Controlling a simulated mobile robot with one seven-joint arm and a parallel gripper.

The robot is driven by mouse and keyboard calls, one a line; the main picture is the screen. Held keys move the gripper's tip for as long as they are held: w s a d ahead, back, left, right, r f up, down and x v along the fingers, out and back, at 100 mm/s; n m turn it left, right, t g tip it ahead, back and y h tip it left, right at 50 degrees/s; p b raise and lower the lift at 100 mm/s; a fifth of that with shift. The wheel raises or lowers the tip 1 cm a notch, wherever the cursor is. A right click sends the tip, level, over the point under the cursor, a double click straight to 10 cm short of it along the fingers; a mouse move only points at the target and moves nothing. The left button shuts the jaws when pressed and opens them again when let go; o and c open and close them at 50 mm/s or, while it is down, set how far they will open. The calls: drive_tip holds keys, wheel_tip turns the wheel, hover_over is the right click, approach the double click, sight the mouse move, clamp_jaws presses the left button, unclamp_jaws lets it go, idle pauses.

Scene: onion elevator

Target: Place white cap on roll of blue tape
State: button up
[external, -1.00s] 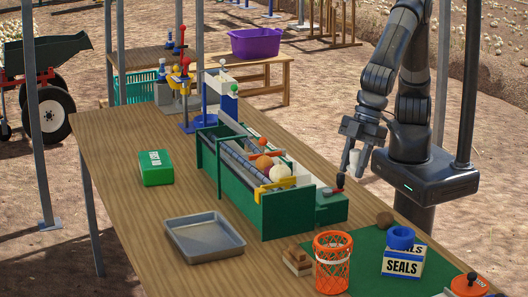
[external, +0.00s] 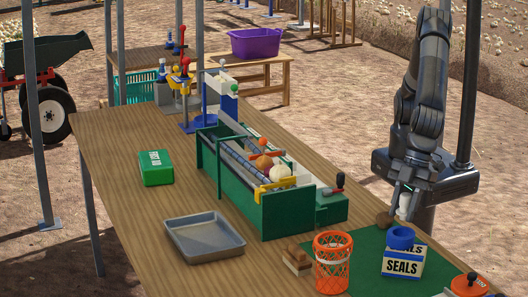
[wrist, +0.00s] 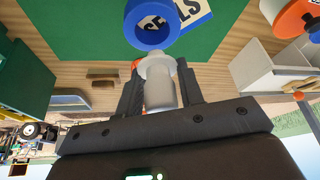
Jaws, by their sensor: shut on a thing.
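My gripper (external: 404,196) is shut on the white cap (external: 404,207), which hangs between the fingers. In the wrist view the white cap (wrist: 159,80) shows pale and stepped, with a flange at its far end, and the fingers (wrist: 160,88) are on either side of it. The roll of blue tape (external: 401,239) lies on top of the box marked SEALS (external: 402,266). In the wrist view the blue tape (wrist: 152,40) is just beyond the cap. The cap is above and apart from the tape in the external view.
A green mat (external: 372,280) lies under the box. An orange mesh basket (external: 332,262), wooden blocks (external: 297,262) and a brown lump (external: 384,220) are near it. The green onion machine (external: 288,212) stands to the left. A grey tray (external: 205,238) lies farther left.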

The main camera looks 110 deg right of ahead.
drive_tip(key=shift+f, duration=1.75)
drive_tip(key=shift+f, duration=0.1)
drive_tip(key=o, duration=1)
drive_tip(key=shift+c, duration=0.2)
drive_tip(key=v, duration=1.2)
